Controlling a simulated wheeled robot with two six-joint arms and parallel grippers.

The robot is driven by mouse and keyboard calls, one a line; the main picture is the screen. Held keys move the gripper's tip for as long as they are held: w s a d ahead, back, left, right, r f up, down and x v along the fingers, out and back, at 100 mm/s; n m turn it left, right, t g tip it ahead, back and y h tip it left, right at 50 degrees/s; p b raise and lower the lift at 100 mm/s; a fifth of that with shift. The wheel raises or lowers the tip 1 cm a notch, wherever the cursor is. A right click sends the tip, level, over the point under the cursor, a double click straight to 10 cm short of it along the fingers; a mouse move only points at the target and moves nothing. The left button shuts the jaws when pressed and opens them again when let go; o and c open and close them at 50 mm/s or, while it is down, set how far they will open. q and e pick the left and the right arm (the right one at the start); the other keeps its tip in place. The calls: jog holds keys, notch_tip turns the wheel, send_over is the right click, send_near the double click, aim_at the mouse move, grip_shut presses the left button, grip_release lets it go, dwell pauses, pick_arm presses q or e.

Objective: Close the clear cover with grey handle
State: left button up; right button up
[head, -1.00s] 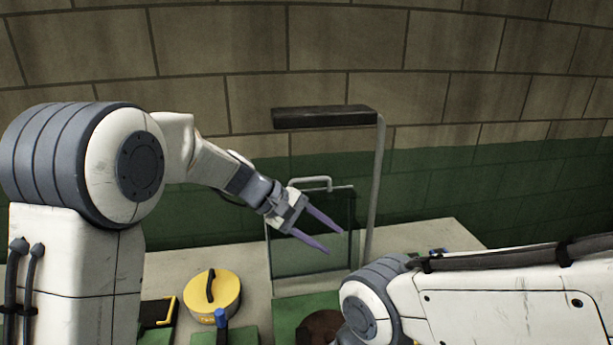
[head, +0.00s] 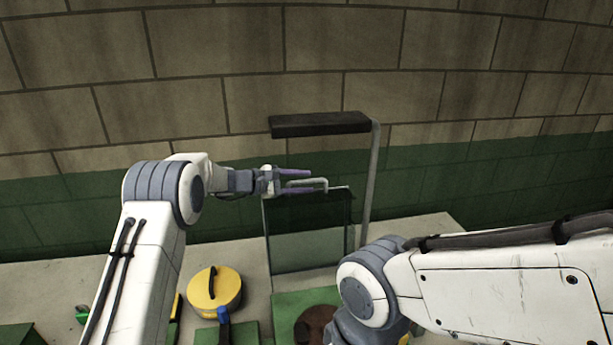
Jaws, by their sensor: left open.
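The clear cover (head: 310,245) stands upright, raised open, at the back of the bench. Its grey handle (head: 318,182) sits along its top edge. My left gripper (head: 301,182) is open, with its two purple fingers pointing right, one above and one below the grey handle in the picture. I cannot tell whether the fingers touch the handle. My right arm (head: 500,290) reaches in from the right at the front, and its gripper is not in view.
A dark bar lamp (head: 320,124) on a grey post (head: 371,185) stands above and behind the cover. A yellow round lidded thing (head: 214,290) sits on the bench at front left. A green mat (head: 290,300) with a brown disc (head: 314,325) lies before the cover.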

pick_arm(q)
jog(key=shift+w+d+f, duration=0.2)
jog(key=shift+w+d, duration=0.05)
jog(key=shift+d, duration=0.3)
grip_shut()
dwell(1.1)
